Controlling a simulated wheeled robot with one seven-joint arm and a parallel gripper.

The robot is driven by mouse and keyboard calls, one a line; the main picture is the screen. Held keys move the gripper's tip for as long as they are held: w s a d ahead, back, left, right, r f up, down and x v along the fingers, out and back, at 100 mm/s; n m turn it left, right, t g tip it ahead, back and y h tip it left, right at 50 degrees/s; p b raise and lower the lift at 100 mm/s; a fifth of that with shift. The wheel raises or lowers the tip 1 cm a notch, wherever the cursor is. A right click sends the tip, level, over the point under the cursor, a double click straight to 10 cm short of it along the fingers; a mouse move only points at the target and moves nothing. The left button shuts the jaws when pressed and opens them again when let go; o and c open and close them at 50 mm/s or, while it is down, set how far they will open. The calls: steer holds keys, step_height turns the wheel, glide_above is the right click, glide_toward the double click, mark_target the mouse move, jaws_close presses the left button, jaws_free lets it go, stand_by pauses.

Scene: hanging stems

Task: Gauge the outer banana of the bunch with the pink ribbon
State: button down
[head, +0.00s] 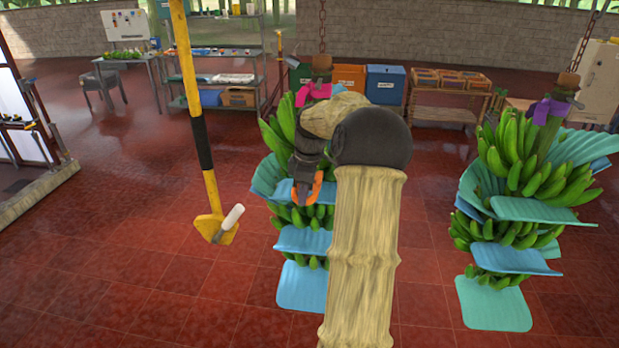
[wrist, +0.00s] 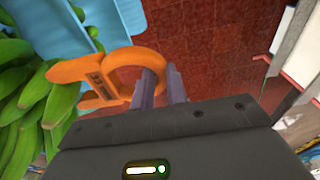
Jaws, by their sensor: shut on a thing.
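The bunch with the pink ribbon (head: 313,92) hangs left of centre in the head view, partly hidden by my arm. Its green bananas (head: 285,122) sit in tiers with blue sheets between them. My gripper (head: 305,178) is in front of this bunch, shut on an orange gauge (head: 317,187). In the wrist view my gripper (wrist: 160,88) grips the ring end of the gauge (wrist: 92,68). The gauge's two prongs point left toward green bananas (wrist: 35,92). The prongs are close to a banana tip, but I cannot tell whether they touch or straddle it.
A second bunch with a purple ribbon (head: 552,110) hangs at the right. A yellow post (head: 200,140) with a black band stands left of the pink-ribbon bunch. A blue sheet (wrist: 90,28) is close above the gauge.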

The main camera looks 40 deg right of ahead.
steer(key=s+a+b, duration=0.4)
steer(key=s+a, duration=0.3)
steer(key=a, duration=0.1)
stand_by(1.0)
